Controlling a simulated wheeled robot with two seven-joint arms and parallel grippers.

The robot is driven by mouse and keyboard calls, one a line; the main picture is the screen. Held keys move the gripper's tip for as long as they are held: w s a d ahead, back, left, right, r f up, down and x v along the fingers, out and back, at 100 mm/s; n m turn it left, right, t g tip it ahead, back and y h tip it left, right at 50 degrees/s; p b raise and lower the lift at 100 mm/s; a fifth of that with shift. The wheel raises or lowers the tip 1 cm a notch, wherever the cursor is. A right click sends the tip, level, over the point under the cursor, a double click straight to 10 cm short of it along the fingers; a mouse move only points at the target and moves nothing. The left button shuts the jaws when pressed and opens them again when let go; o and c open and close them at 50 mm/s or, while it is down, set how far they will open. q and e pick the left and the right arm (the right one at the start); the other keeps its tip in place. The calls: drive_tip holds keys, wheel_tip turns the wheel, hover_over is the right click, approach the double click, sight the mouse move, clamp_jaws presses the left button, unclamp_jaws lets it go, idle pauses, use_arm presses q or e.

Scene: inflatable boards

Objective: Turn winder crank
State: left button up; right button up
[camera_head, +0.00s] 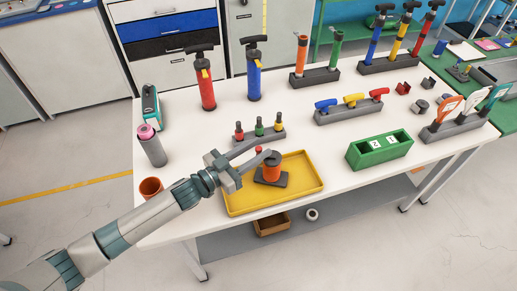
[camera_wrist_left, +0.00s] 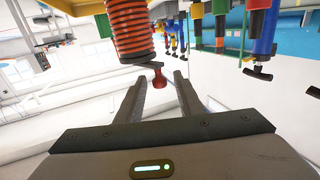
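The winder stands in a yellow tray (camera_head: 308,187). It has an orange ribbed spool (camera_head: 271,174) on a dark base (camera_head: 268,183). The spool also shows large at the top of the left wrist view (camera_wrist_left: 130,28). A dark crank arm (camera_wrist_left: 138,62) sticks out from the spool's end and carries a red knob (camera_wrist_left: 159,77). The small red knob also shows in the head view (camera_head: 258,149). My left gripper (camera_head: 262,147) is open over the winder. In the wrist view its two fingers (camera_wrist_left: 158,83) stand on either side of the knob, with gaps visible. My right gripper is not in view.
Red (camera_head: 206,92) and blue (camera_head: 254,80) hand pumps stand behind. A rack with small coloured valves (camera_head: 259,136) is just behind my gripper. A green box (camera_head: 380,150) is right of the tray. An orange cup (camera_head: 151,188) stands left. Bare table lies between tray and green box.

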use_arm(q)
drive_tip(key=b+v, duration=0.4)
drive_tip(key=v, duration=0.7)
drive_tip(key=shift+a, duration=0.1)
